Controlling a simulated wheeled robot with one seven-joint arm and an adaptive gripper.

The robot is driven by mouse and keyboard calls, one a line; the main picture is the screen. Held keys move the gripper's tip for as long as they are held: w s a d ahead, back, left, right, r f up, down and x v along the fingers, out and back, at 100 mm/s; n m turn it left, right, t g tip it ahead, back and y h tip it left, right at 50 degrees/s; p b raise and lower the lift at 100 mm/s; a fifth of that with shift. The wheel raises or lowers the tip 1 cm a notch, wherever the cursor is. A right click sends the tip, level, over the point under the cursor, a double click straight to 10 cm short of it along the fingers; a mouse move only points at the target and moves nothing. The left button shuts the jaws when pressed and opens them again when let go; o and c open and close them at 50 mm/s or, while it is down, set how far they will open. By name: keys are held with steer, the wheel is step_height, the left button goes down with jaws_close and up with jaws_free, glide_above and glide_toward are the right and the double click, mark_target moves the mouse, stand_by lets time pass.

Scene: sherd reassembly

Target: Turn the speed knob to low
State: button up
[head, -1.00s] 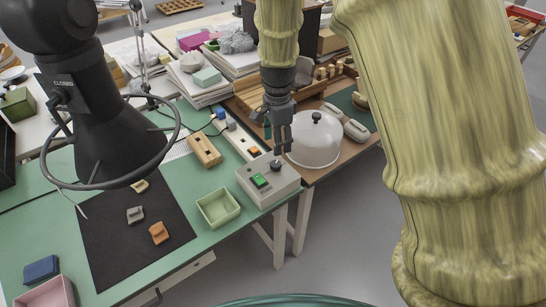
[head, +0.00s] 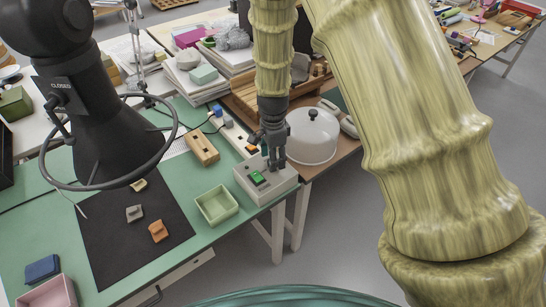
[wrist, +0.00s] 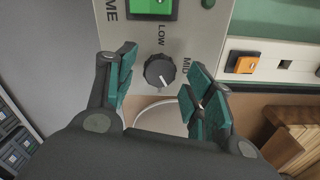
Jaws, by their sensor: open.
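The speed knob (wrist: 159,70) is dark and round with a pale pointer line, on a light grey control box (head: 265,190). In the wrist view, LOW is printed above the knob and MID to its right. The pointer appears to aim to the lower right, away from LOW. My gripper (wrist: 163,78) is open, with teal-padded fingers on either side of the knob; a gap shows on both sides. In the head view my gripper (head: 273,162) is right over the box and hides the knob. A green switch (head: 257,178) sits beside it.
A white dome (head: 312,138) with a black top knob stands close behind and right of the box. A green tray (head: 217,205) and a wooden block (head: 202,149) are to the left. The box is near the green table's front edge. An orange switch (wrist: 243,64) lies right in the wrist view.

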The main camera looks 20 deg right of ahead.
steer(key=shift+f, duration=0.4)
steer(key=c, duration=1)
steer(key=shift+c, duration=0.2)
